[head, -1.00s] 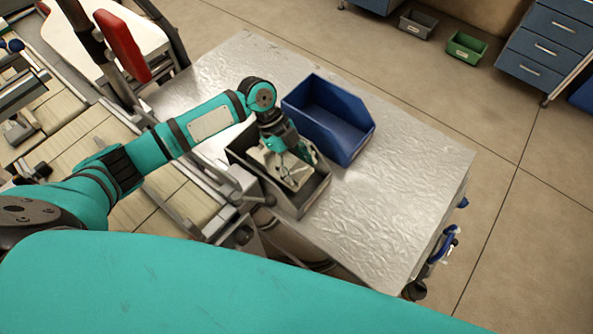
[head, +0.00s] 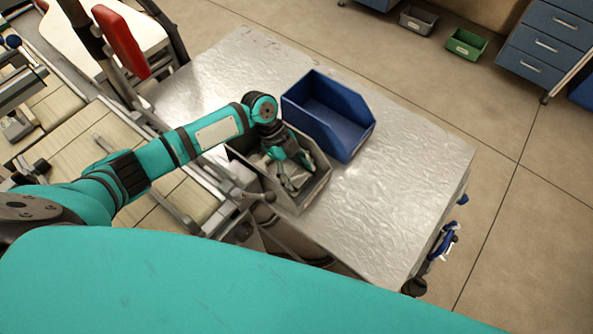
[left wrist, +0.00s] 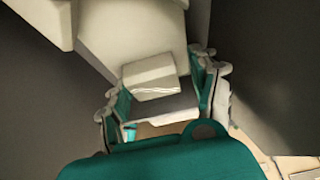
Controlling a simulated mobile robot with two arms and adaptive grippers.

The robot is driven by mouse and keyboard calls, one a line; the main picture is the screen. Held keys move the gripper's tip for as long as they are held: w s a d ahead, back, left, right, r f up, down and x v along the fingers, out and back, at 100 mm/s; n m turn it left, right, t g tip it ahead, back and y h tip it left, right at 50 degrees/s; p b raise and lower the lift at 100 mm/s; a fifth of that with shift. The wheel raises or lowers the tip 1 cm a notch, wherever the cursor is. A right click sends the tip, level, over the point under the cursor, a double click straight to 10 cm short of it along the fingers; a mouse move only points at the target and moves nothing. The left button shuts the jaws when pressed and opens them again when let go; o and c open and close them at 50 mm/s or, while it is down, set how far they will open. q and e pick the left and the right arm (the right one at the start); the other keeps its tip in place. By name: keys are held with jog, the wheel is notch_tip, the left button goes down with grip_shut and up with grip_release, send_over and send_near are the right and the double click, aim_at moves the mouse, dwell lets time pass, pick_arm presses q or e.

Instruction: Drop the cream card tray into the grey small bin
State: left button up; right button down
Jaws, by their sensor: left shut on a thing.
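The grey small bin (head: 313,193) stands on the metal-topped table, left of a blue bin. My left gripper (head: 291,171) reaches down inside it from above. In the left wrist view my left gripper (left wrist: 165,105) is shut on the cream card tray (left wrist: 150,75), whose pale body shows between the teal fingers. The dark bin walls (left wrist: 265,75) show on both sides. In the head view the fingers and the bin walls hide most of the tray. I cannot tell whether the tray touches the bin floor. My right gripper is not in view.
The open blue bin (head: 347,135) stands close beside the grey bin on its upper right. The table top (head: 410,180) is clear to the right. A conveyor (head: 85,140) runs along the left. A green bin (head: 466,44) and another grey bin (head: 418,20) lie on the floor.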

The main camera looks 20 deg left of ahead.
pick_arm(q)
jog(key=o, duration=0.9)
jog(key=shift+o, duration=0.2)
jog(key=shift+r, duration=0.1)
jog(key=shift+r+p, duration=0.35)
jog(key=shift+p, duration=0.15)
jog(key=b+v, duration=0.3)
jog(key=v, duration=0.9)
jog(key=shift+r+b, duration=0.15)
jog(key=shift+b, duration=0.15)
